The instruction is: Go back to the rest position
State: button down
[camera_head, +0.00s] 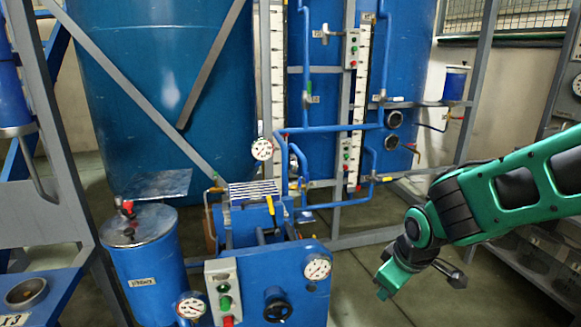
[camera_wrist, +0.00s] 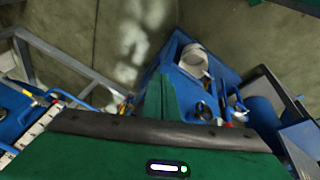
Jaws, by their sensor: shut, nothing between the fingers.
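My green arm reaches in from the right in the head view. My gripper (camera_head: 383,293) hangs at its end, pointing down, to the right of the blue pump unit (camera_head: 265,258) and apart from it. The gripper is shut and holds nothing. In the wrist view its green fingers (camera_wrist: 158,98) show as one closed wedge above the dark band of the gripper body. Below the gripper in the head view is bare floor.
A control box (camera_head: 223,286) with green and red buttons and a pressure gauge (camera_head: 317,267) face front. A small blue tank (camera_head: 148,262) stands at left. Large blue tanks (camera_head: 165,80), pipes and grey frames fill the back. Grey shelving (camera_head: 548,250) stands at right, near my arm.

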jog(key=s+d+r+m+g+h, duration=0.1)
jog(key=s+d+r+m, duration=0.2)
jog(key=d, duration=0.4)
jog(key=s+d+r+m+g, duration=0.1)
jog(key=s+d+m, duration=0.3)
jog(key=s+d, duration=0.15)
jog(key=s+d+r+m+g, duration=0.1)
jog(key=s+d+m, duration=0.2)
jog(key=s, duration=0.3)
jog(key=s+d+r+m+g, duration=0.1)
jog(key=s+d+r+m, duration=0.1)
jog(key=s, duration=0.4)
jog(key=shift+s+d+m+y, duration=0.4)
jog(key=shift+d+m, duration=0.45)
jog(key=shift+m, duration=0.25)
jog(key=shift+w+f, duration=0.3)
jog(key=shift+w, duration=0.35)
